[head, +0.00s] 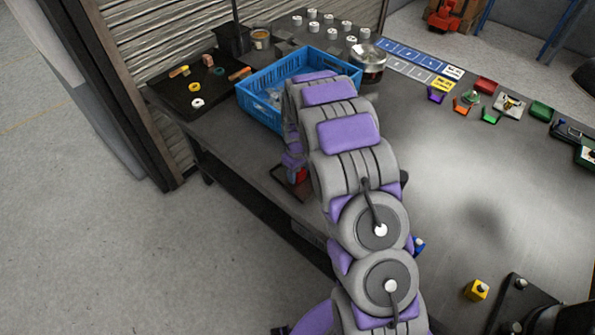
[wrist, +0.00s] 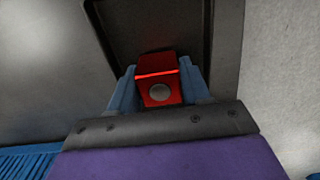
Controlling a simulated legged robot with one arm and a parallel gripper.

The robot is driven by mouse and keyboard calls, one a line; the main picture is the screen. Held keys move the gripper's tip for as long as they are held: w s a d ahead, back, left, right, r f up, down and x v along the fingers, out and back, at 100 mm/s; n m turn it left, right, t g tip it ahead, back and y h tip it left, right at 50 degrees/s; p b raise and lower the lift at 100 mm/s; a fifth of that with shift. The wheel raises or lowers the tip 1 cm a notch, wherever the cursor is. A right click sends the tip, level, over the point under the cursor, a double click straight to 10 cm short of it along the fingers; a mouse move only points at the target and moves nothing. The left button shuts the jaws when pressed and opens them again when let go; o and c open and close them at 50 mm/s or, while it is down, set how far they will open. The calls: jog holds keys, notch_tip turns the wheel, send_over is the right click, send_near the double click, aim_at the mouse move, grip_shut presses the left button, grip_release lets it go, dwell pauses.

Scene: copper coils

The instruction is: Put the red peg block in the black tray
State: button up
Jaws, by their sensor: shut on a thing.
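The red peg block (wrist: 160,92) has a round grey spot on its near face. It sits between the blue fingers of my gripper (wrist: 157,82), which is shut on it. The block also shows as a small red patch in the head view (head: 301,175), mostly hidden by my arm.
A blue crate (head: 262,112) stands just behind the gripper. A dark mat or tray with several small parts (head: 180,98) lies at the back left. A glass pot (head: 369,68) stands behind my arm.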

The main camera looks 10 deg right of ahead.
jog(key=o, duration=1.1)
jog(key=shift+c, duration=0.2)
jog(key=shift+r, duration=0.1)
jog(key=shift+r+p, duration=1.4)
jog(key=shift+r, duration=2.05)
